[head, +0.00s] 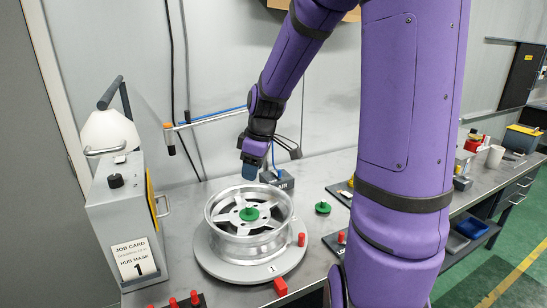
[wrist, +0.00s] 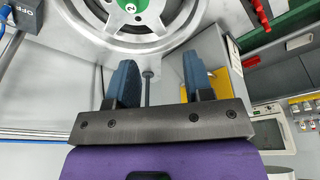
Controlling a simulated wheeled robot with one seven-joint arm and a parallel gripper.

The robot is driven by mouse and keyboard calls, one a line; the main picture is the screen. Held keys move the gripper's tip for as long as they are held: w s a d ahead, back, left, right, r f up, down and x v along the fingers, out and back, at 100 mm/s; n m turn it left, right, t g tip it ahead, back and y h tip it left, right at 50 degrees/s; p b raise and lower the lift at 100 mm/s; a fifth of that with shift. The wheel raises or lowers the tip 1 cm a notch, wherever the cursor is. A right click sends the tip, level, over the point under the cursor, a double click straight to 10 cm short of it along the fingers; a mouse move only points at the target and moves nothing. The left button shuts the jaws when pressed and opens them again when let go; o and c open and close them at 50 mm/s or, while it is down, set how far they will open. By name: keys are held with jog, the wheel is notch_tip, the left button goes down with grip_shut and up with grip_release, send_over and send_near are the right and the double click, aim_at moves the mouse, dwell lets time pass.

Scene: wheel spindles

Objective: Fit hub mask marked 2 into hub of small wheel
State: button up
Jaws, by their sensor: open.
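A silver five-spoke wheel (head: 225,222) lies flat on a round grey turntable (head: 215,264) that carries a tag marked 1. A green hub mask (head: 249,214) sits at the wheel's hub. In the wrist view its top (wrist: 130,7) carries a white disc marked 2, cut by the picture's top edge. Whether it is fully seated I cannot tell. A second green mask (head: 322,208) stands on the bench right of the wheel; its mark is unreadable. My gripper (head: 249,172) is above the wheel, apart from the mask. In the wrist view its blue fingers (wrist: 158,78) are spread and empty.
A grey cabinet (head: 125,225) at left bears a job card (head: 136,262) reading hub mask 1. Red plugs (head: 281,286) stand around the turntable. A dark box (head: 277,180) stands behind the wheel. Dark trays, cups and tools lie along the bench at right.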

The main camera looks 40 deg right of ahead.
jog(key=s+a+r+m+t, duration=0.1)
jog(key=s+a+r+m, duration=0.2)
jog(key=s, duration=0.7)
jog(key=s+a+r+m+t+h, duration=0.1)
jog(key=s+a+r+m, duration=0.3)
jog(key=s+a+r, duration=0.3)
jog(key=s+r, duration=0.3)
jog(key=shift+a+r+t, duration=0.2)
jog(key=shift+r+t, duration=0.15)
jog(key=shift+t, duration=0.05)
